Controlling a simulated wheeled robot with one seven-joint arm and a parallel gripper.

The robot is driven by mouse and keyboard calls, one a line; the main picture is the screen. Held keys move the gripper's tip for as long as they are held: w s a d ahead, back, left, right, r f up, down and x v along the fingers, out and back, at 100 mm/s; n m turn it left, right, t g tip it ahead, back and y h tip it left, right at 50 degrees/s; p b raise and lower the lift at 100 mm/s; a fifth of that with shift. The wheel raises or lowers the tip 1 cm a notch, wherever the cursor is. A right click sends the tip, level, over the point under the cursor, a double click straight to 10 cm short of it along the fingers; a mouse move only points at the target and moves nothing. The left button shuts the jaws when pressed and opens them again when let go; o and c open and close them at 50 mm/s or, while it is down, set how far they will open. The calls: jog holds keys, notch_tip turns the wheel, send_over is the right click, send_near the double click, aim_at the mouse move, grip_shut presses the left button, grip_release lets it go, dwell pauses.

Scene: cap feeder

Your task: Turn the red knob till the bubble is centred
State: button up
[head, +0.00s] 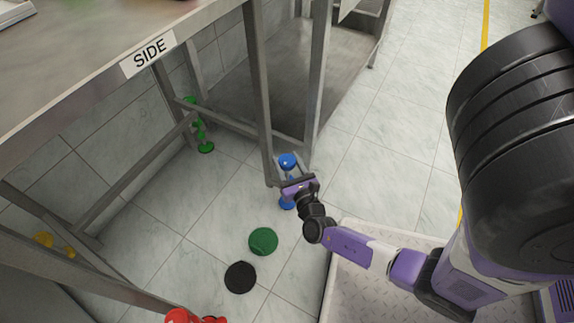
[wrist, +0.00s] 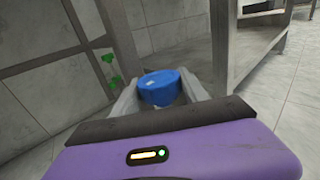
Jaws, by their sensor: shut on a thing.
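The red knob (head: 183,317) is at the bottom edge of the head view, partly cut off, at the foot of the near table leg. My gripper (head: 290,180) is far from it, at another leg's foot. There it is shut on a blue knob (head: 288,161), whose blue lower part (head: 287,203) shows below the gripper. In the wrist view the blue knob (wrist: 160,87) sits between the two grey fingers. No bubble can be made out in either view.
A green foot (head: 205,146) and a yellow foot (head: 45,240) stand at the table's other legs. The steel table (head: 100,85) bears a SIDE label (head: 148,54). A green disc (head: 263,241) and a black disc (head: 241,277) lie on the tiled floor.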

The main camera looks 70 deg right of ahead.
jog(key=n+t+y+b, duration=0.1)
jog(key=n+t+y, duration=0.2)
jog(key=y, duration=0.1)
jog(key=shift+f+n+t, duration=0.1)
jog(key=shift+n+t, duration=0.3)
jog(key=n+t+y, duration=0.1)
jog(key=y, duration=0.1)
jog(key=n+t+y, duration=0.1)
jog(key=n+y, duration=0.1)
jog(key=y, duration=0.1)
jog(key=shift+b, duration=0.3)
jog(key=n+y, duration=0.2)
jog(key=y, duration=0.1)
jog(key=n+t+y, duration=0.1)
jog(key=n+y, duration=0.2)
jog(key=y, duration=0.1)
jog(key=shift+d+y, duration=0.1)
jog(key=shift+y, duration=0.2)
jog(key=shift+n+g+y, duration=0.5)
jog(key=shift+n+y, duration=1.1)
jog(key=shift+y, duration=0.6)
jog(key=shift+n+g+y, duration=0.3)
jog(key=shift+y, duration=0.3)
jog(key=o, duration=1.4)
jog(key=shift+c, duration=0.2)
